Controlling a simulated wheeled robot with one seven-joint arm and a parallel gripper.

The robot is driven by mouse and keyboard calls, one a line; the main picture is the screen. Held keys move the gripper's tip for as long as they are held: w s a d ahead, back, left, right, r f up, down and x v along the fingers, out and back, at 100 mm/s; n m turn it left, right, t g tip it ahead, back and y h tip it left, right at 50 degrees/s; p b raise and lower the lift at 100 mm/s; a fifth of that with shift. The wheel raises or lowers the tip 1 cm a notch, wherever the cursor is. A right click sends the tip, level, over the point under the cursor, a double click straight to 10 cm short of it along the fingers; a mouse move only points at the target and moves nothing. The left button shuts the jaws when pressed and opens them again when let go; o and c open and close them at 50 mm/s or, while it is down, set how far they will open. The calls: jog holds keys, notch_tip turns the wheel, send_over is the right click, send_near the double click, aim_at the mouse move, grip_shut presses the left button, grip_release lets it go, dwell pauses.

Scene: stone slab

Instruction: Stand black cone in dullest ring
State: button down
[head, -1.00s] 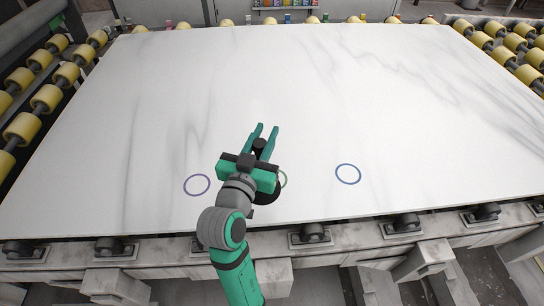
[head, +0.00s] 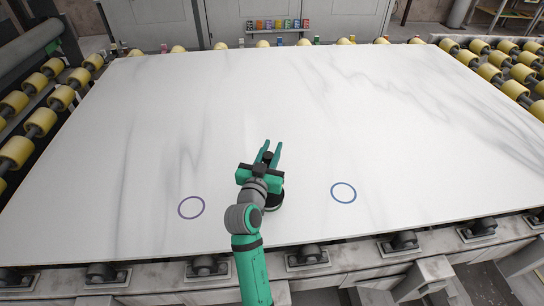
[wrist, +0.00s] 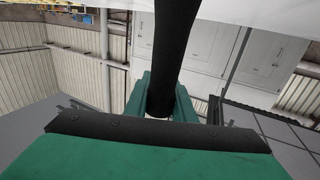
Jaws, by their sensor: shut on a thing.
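My gripper (head: 268,153) is over the near middle of the white slab, shut on the black cone (head: 274,203). In the head view the cone's dark tip shows between the fingers and its dark base below, partly behind my wrist. In the wrist view the cone (wrist: 168,50) is a black shaft between the green fingers. A greyish purple ring (head: 191,207) lies to the left and a more vivid blue ring (head: 343,192) to the right. The green ring is hidden now, around where the cone's base shows. I cannot tell whether the base touches the slab.
The white slab (head: 330,100) is otherwise clear. Yellow rollers line its left (head: 42,118) and right (head: 490,68) sides. Small coloured items (head: 278,25) stand beyond its far edge.

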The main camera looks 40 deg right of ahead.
jog(key=shift+w+d+f, duration=0.1)
jog(key=shift+d+f, duration=0.05)
jog(key=shift+f, duration=1.65)
jog(key=c, duration=1.5)
grip_release()
